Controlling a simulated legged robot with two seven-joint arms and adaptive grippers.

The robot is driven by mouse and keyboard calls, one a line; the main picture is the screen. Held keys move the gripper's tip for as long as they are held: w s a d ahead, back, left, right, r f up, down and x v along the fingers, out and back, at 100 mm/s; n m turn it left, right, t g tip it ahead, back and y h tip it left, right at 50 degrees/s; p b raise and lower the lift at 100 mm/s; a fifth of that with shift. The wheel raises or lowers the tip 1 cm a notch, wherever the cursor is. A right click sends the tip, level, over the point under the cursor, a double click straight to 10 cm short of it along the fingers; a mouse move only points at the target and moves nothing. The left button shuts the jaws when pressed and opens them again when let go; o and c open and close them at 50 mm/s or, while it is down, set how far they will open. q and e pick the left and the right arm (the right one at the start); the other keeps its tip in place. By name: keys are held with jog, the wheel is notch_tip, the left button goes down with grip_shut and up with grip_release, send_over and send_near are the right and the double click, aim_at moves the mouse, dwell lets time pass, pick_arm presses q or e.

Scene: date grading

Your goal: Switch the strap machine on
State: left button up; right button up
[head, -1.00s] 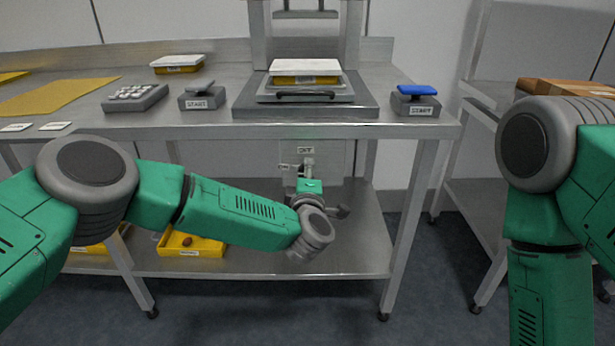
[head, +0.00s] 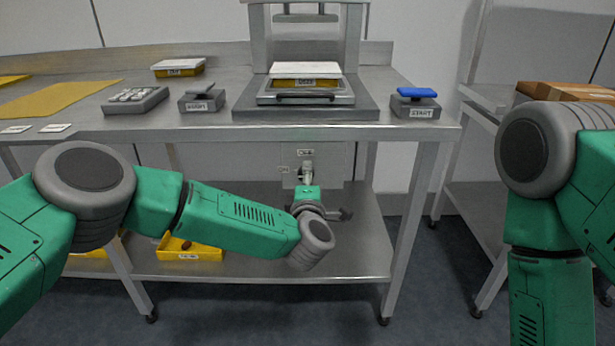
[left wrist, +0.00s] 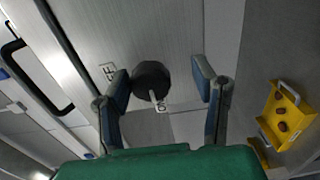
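The strap machine (head: 362,104) stands on the steel table, its grey frame around a small tray with a white-lidded yellow box. Under the tabletop is its grey switch panel (head: 335,160) with an OFF label on top. In the left wrist view a dark round knob (left wrist: 151,80) lies between the fingers, nearer the left one. The OFF label (left wrist: 107,72) is left of it and the ON label (left wrist: 161,104) just below it. My left gripper (head: 307,173) reaches up to the panel, open around the knob; contact is unclear. My right gripper is out of view.
The table edge (head: 200,132) overhangs my left gripper. A lower shelf (head: 350,255) with a yellow bin (head: 190,249) is below. Cardboard boxes (head: 570,92) sit on a rack at right.

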pick_arm(q)
jog(key=shift+w+a+r, duration=0.1)
jog(key=shift+r, duration=0.2)
jog(key=s, duration=1.2)
jog(key=shift+f, duration=0.1)
jog(key=s+a+f+m+g+h+p, duration=0.25)
jog(key=s+a+f+m+g, duration=0.2)
jog(key=s+f+m, duration=0.35)
jog(key=s+a+f+m+g+h+p, duration=0.2)
jog(key=s+a+f+m+g+p, duration=0.35)
jog(key=s, duration=0.45)
jog(key=s+a+f+m+g+y+p, duration=0.1)
jog(key=s+a+m+g+y, duration=0.3)
jog(key=s+a, duration=1.4)
jog(key=s+m+g+p, duration=0.1)
jog(key=g, duration=0.2)
jog(key=shift+s+a+f, duration=0.15)
jog(key=shift+s+a, duration=0.1)
